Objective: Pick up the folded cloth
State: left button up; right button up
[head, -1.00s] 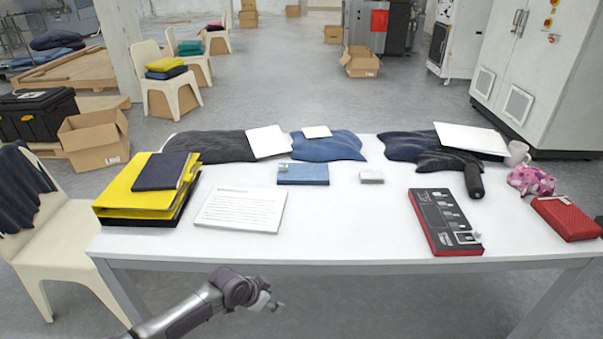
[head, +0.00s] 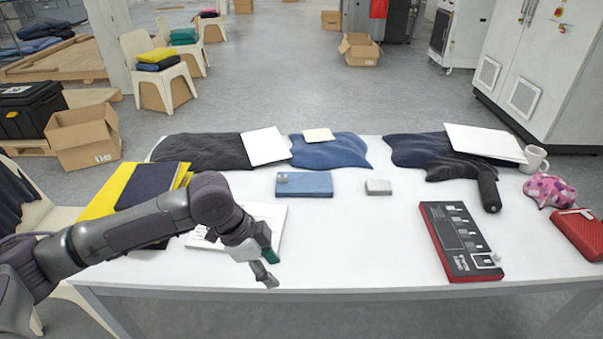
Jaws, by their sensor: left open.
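My left gripper (head: 267,268) is open and empty, over the table's front left part. It is in front of and to the left of the blue cloth, apart from it. My left forearm hides part of the yellow binder and the printed sheet. My right gripper is out of view.
A yellow binder (head: 108,192) with a dark navy item (head: 146,185) on top and a printed sheet (head: 267,215) lie left. Dark garments (head: 205,151) line the back; a red-black panel (head: 458,240) lies right. The front middle is clear.

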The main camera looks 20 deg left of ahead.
aim_at(289, 185)
jog(key=i+j, duration=0.3)
jog(key=i, duration=0.2)
jog(key=i+j, duration=0.3)
jog(key=i, duration=0.15)
jog(key=i+j, duration=0.3)
jog(key=i, duration=0.2)
